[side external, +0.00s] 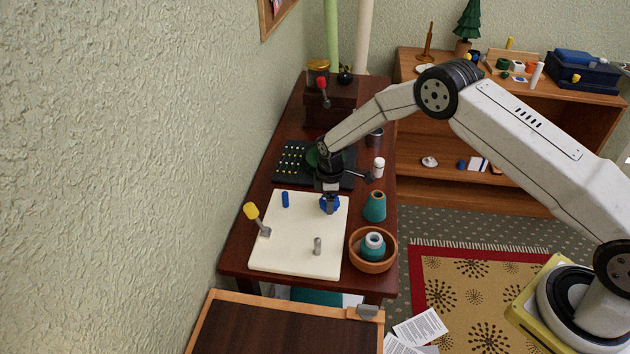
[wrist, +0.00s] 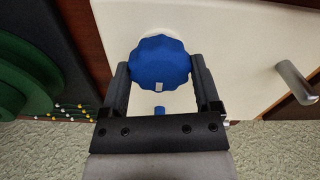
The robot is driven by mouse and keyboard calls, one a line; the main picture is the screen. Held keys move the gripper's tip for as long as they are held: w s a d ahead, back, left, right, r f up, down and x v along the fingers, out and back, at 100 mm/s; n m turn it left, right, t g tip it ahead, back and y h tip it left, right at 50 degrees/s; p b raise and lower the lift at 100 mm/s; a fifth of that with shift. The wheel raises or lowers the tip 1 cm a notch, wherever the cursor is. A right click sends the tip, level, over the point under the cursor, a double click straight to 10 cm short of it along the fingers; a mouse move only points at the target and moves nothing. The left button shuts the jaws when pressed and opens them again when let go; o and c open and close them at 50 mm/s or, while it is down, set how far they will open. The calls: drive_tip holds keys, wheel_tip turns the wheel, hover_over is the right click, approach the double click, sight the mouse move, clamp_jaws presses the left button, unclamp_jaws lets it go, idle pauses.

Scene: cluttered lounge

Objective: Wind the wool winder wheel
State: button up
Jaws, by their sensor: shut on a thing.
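A blue scalloped wheel (side external: 325,204) sits on a cream board (side external: 290,260) on the dark red table. In the wrist view the wheel (wrist: 160,60) has a white mark on its rim, on the side towards my palm. My gripper (side external: 329,197) reaches down over the board's far right part. In the wrist view its two fingers (wrist: 160,68) press the wheel from both sides. The board also carries a small blue peg (side external: 285,200), a grey post (side external: 317,245) and a yellow-knobbed lever (side external: 254,216). In the side view my gripper partly hides the wheel.
A black panel with several small pegs (side external: 291,165) lies behind the board. Green discs (wrist: 25,75) stand close by. A teal cone (side external: 374,207) and a terracotta bowl (side external: 373,262) holding another cone stand right of the board. The textured wall is at left.

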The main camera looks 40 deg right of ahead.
drive_tip(key=shift+n, duration=0.3)
drive_tip(key=o, duration=1.1)
drive_tip(key=shift+r, duration=0.1)
drive_tip(key=shift+r, duration=3.8)
